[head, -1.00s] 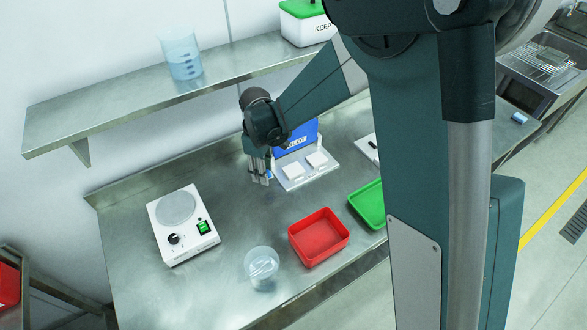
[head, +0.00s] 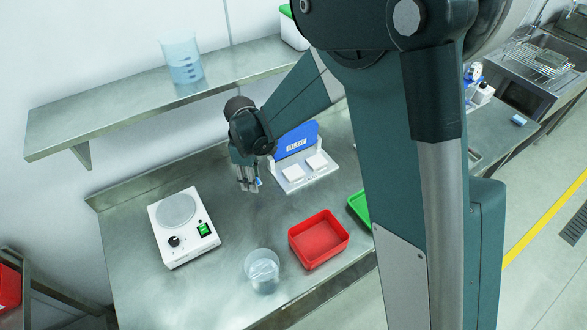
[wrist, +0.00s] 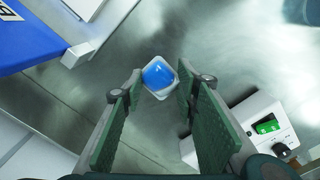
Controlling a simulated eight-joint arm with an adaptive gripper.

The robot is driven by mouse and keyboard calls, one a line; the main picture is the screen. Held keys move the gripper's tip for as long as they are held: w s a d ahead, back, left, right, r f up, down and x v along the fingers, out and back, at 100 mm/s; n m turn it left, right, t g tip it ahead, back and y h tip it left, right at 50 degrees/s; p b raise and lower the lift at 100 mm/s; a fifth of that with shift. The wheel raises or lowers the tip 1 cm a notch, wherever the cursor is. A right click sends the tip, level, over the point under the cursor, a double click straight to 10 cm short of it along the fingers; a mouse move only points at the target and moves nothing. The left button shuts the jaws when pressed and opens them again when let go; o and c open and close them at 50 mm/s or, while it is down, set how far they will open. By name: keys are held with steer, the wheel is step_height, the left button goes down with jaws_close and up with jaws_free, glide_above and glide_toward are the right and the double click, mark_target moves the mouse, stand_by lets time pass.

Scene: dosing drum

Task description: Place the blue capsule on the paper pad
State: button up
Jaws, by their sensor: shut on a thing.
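The blue capsule (wrist: 158,74), with a pale squarish rim, sits between my fingertips in the wrist view. A small bit of its blue shows beside the fingers in the head view (head: 258,181). My gripper (head: 247,187) is shut on it, above the steel bench, left of the blotting stand. Two white paper pads (head: 293,173) (head: 317,161) lie side by side on the stand's white base (head: 325,174), in front of an upright blue sign (head: 296,140). The gripper is apart from both pads.
A white device with a round plate (head: 185,235) stands at left. A clear beaker (head: 262,272) and a red tray (head: 318,238) are near the front edge. A green tray (head: 359,207) is partly hidden by my arm. A shelf (head: 130,105) runs behind.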

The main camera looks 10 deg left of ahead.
glide_above(293, 172)
steer(key=shift+s+a+p, duration=0.35)
steer(key=shift+s+a, duration=0.05)
steer(key=shift+s, duration=0.05)
steer(key=shift+d, duration=0.1)
steer(key=shift+w+d, duration=0.5)
steer(key=shift+w, duration=0.1)
step_height(293, 172, down, 2)
steer(key=shift+s+a+f, duration=0.1)
steer(key=shift+a, duration=0.05)
steer(key=shift+f, duration=0.65)
steer(key=shift+f, duration=0.2)
steer(key=o, duration=0.7)
steer(key=shift+r, duration=0.2)
